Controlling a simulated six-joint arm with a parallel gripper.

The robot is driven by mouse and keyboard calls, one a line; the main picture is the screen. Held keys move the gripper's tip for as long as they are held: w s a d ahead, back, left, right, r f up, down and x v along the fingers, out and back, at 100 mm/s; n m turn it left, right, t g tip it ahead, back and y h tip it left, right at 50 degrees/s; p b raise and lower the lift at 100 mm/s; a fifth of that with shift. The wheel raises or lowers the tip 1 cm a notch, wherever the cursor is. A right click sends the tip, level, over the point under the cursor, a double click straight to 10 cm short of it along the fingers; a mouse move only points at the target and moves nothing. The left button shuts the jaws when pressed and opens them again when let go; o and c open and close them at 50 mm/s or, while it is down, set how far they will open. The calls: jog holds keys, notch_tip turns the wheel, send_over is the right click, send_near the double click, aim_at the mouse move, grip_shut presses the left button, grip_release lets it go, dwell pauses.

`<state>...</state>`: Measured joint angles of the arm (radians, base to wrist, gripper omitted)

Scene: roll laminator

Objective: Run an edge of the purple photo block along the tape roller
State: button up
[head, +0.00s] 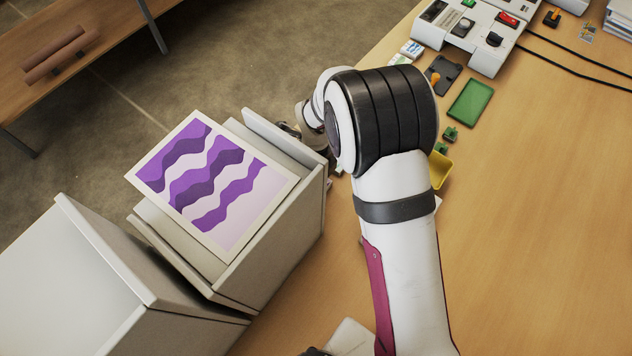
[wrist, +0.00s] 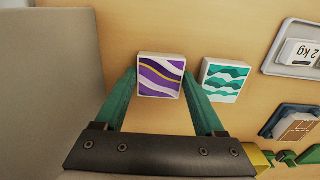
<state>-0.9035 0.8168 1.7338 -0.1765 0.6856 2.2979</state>
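The purple photo block (wrist: 161,77), a small white-edged tile with purple, white and gold waves, shows in the wrist view. My gripper (wrist: 161,74) has its two green fingers apart, one on each side of this block. The tips are very close to its sides; I cannot tell if they touch. The block sits slightly turned between them. In the head view my arm hides the gripper and this block. I cannot pick out the tape roller.
A teal wave block (wrist: 225,80) stands just right of my right finger. A 2 kg weight (wrist: 299,52) lies farther right. Grey cabinets (head: 280,250) with a large purple wave print (head: 215,180) stand left. A yellow tray (head: 441,169) is beside my arm.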

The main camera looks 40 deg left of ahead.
jog(key=c, duration=0.7)
jog(key=shift+r, duration=2.5)
jog(key=w+d, duration=0.2)
jog(key=d, duration=0.1)
jog(key=w+d, duration=0.5)
jog(key=d, duration=0.1)
jog(key=shift+w+r, duration=0.2)
jog(key=shift+r, duration=0.15)
jog(key=f, duration=0.1)
jog(key=d+f, duration=0.1)
jog(key=f, duration=0.2)
jog(key=shift+d+f, duration=0.25)
jog(key=shift+f, duration=0.1)
jog(key=shift+d+f, duration=0.4)
